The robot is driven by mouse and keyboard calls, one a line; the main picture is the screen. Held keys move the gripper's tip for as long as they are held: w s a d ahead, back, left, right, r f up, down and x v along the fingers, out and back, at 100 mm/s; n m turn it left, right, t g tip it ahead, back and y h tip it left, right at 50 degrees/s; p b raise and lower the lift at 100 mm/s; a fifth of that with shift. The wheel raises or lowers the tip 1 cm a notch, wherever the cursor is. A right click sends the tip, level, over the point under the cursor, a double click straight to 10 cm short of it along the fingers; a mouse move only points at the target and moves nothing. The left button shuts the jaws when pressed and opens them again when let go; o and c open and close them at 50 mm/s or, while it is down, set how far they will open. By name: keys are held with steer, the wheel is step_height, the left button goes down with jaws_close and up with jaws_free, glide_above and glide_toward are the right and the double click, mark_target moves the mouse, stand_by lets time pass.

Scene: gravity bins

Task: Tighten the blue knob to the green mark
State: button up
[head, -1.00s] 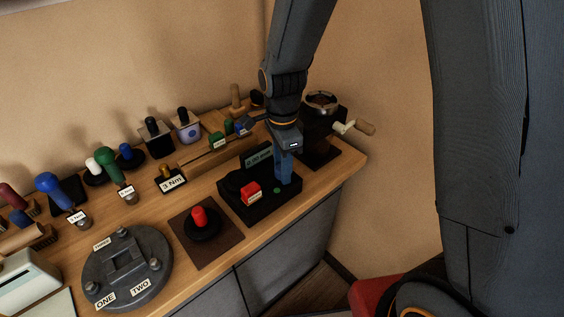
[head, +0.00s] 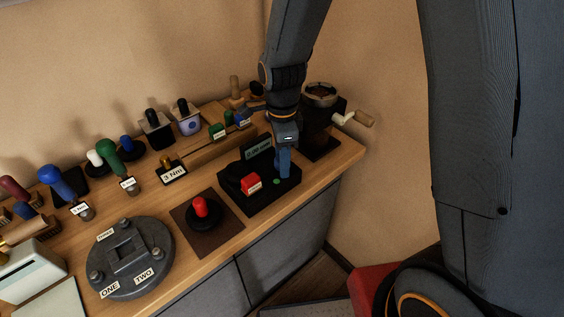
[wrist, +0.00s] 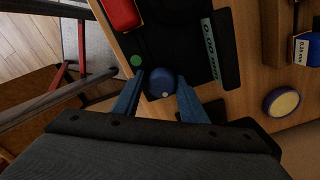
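The blue knob (wrist: 161,83) is round with a pale dot on its lower edge and sits on a black box. The green mark (wrist: 137,60) is a small disc up and left of it. My gripper (wrist: 160,76) has its two blue fingers on either side of the knob, with narrow gaps showing, so it looks open around it. In the head view my gripper (head: 283,174) reaches down to the box beside the green mark (head: 277,182), and its fingers hide the knob. A display reading 0.00 mm (wrist: 208,45) stands on the box.
A red block (head: 251,184) sits on the same box. A red knob on a brown plate (head: 201,211) is to the left, and a mill with a crank (head: 320,118) stands close behind and right. Several coloured-handled tools line the back. The bench's front edge is near.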

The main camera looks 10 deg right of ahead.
steer(key=shift+w, duration=0.15)
steer(key=shift+r+p, duration=1.75)
steer(key=shift+r, duration=0.8)
steer(key=shift+d+r, duration=0.1)
steer(key=shift+d, duration=0.05)
steer(key=s+d+r+n+t, duration=0.1)
steer(key=s+d+r+n, duration=0.3)
steer(key=d+n, duration=0.3)
steer(key=s+d+r+n+t, duration=0.2)
steer(key=s+d+r+n, duration=0.25)
steer(key=n, duration=0.55)
step_height(320, 180, down, 13)
steer(key=g+b, duration=0.1)
steer(key=b, duration=1)
steer(key=shift+w+d+f+g+b, duration=0.15)
steer(key=shift+w+d+g+b, duration=0.15)
steer(key=shift+w+d, duration=0.15)
